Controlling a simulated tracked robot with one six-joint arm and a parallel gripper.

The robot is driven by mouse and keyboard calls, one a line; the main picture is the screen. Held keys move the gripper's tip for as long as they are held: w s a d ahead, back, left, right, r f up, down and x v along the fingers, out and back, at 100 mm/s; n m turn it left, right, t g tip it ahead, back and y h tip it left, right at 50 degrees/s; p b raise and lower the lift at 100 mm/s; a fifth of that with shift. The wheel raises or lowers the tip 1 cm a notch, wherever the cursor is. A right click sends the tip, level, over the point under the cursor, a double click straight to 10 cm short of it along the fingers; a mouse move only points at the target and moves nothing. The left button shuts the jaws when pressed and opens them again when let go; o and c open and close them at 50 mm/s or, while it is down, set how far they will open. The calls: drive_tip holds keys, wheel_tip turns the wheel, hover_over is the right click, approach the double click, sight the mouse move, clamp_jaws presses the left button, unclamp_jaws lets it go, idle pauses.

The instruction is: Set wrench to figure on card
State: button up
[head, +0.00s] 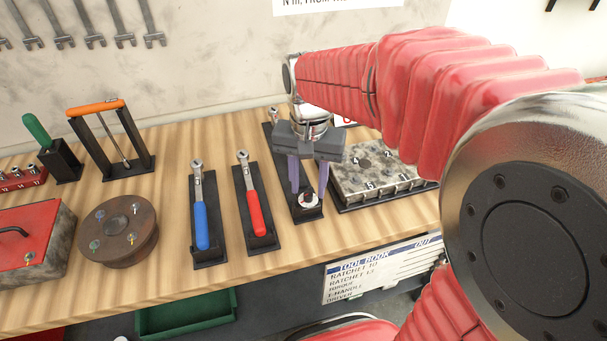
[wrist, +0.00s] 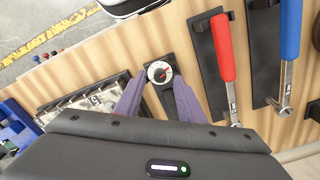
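The wrench with a round white dial (head: 309,200) on its near end lies in a black holder (head: 311,215), mostly hidden behind my gripper. The dial also shows in the wrist view (wrist: 159,71), with a red mark on its face; its reading is too small to tell. My gripper (head: 308,192) points down over the wrench, its purple fingers apart on either side near the dial. In the wrist view the open fingers (wrist: 158,100) show a gap between them. A white card (head: 335,3) on the wall is cut off at the top; only "N m, FROM" is legible, no figure.
A red-handled ratchet (head: 254,212) and a blue-handled ratchet (head: 201,226) lie in black holders to the left. A metal block with numbered positions (head: 370,178) stands close on the right. A tool book sheet (head: 380,270) hangs below the bench edge.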

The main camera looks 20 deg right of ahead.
wheel_tip(320, 180, up, 12)
idle(0.4)
drive_tip(key=shift+w+f, duration=0.1)
drive_tip(key=n+t, duration=0.2)
drive_tip(key=n, duration=0.2)
hover_over(311, 206)
wheel_tip(311, 206, down, 4)
drive_tip(key=f, duration=0.1)
drive_tip(key=s+f+n+t, duration=0.1)
drive_tip(key=s+n+t, duration=0.1)
drive_tip(key=s, duration=0.7)
drive_tip(key=shift+s+d+t, duration=0.2)
drive_tip(key=shift+s+t, duration=0.2)
drive_tip(key=shift+t, duration=0.4)
idle(0.7)
